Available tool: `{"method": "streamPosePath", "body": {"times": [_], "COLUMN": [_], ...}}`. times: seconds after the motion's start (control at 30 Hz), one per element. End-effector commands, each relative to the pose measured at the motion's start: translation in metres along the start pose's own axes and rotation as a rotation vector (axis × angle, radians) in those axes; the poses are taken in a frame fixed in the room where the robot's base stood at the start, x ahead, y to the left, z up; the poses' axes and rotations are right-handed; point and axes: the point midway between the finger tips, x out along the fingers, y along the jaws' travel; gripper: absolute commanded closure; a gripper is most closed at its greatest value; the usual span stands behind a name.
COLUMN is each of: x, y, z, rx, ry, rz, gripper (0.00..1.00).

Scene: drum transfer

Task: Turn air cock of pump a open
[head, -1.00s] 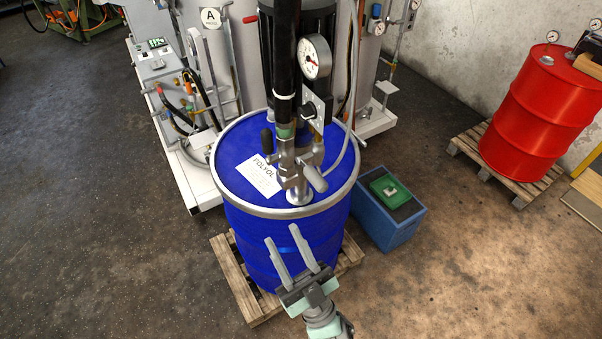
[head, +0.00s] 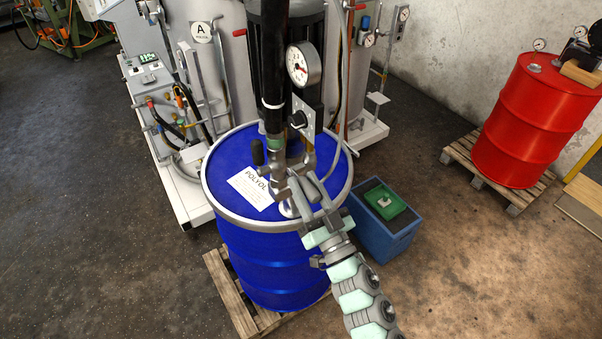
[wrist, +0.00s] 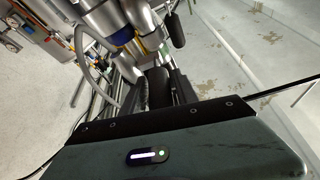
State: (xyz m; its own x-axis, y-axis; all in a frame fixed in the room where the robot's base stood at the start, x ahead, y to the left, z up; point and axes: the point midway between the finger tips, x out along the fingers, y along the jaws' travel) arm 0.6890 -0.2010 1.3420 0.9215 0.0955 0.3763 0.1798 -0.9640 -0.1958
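Pump A is the dark upright column (head: 272,80) standing in the blue drum labelled POLYOL (head: 262,250). A round gauge (head: 303,65) sits on it, with a black knob (head: 299,119) on a grey plate below; this may be the air cock. A dark handle (head: 257,152) sticks out at the pump's left. My gripper (head: 300,190) is at the pump's lower fittings, just above the drum lid. In the wrist view, a dark rounded handle (wrist: 157,88) lies between my spread fingers. I cannot tell whether they touch it.
A blue bin (head: 385,238) with a green item (head: 385,200) stands right of the drum. A white machine (head: 170,150) stands behind left. A red drum (head: 535,120) is on a pallet at the right. A thin grey hose (head: 338,120) hangs beside the pump.

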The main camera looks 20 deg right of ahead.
Motion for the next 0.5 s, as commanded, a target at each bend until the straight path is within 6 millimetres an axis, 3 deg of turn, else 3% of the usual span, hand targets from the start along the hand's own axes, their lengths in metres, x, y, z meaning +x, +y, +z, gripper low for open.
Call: {"method": "streamPosePath", "body": {"times": [0.2, 0.5], "x": [0.021, 0.023], "y": [0.000, 0.000], "z": [0.000, 0.001], "rx": [-0.001, -0.001], "ry": [-0.001, -0.001], "rz": [0.000, 0.001], "gripper": [0.64, 0.64]}}
